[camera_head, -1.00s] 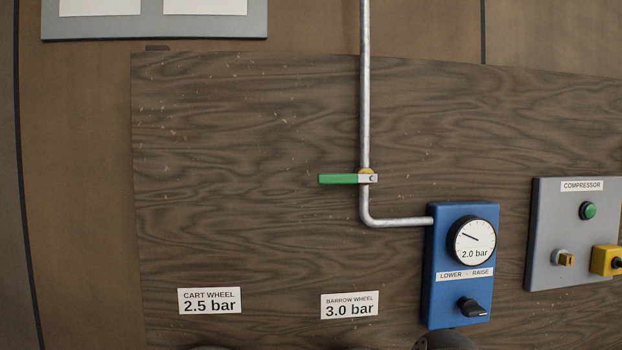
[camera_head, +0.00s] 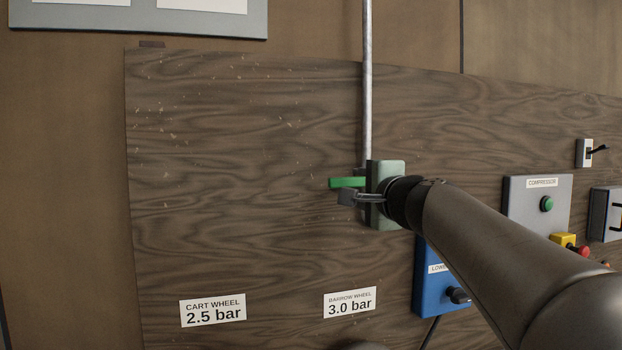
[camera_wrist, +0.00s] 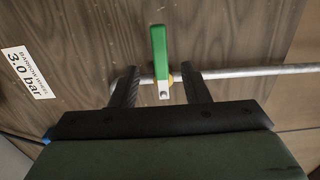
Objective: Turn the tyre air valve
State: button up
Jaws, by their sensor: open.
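The tyre air valve has a green lever handle (camera_head: 346,183) on a vertical metal pipe fixed to the wooden board. The lever points left, square to the pipe, in the head view. In the wrist view the green lever (camera_wrist: 159,52) stands between the two fingers, with its pale pivot end and yellow valve body showing. My gripper (camera_wrist: 157,80) is open, one finger on each side of the lever, with gaps visible. In the head view my gripper (camera_head: 350,197) is at the valve and hides its pivot and the lower pipe.
The pipe (camera_head: 367,90) runs up the board. A blue regulator box (camera_head: 426,290) with a dark knob is partly behind my arm. A grey compressor panel (camera_head: 525,205) with a green button is to the right. The board (camera_head: 220,180) left of the valve is clear, with pressure labels below.

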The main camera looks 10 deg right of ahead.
aim_at(345, 183)
jog(key=w, duration=0.2)
jog(key=w+a+p, duration=0.1)
jog(key=w, duration=0.2)
jog(key=w+p, duration=0.1)
jog(key=w, duration=0.2)
jog(key=shift+w+a, duration=0.2)
jog(key=shift+a, duration=0.15)
grip_shut()
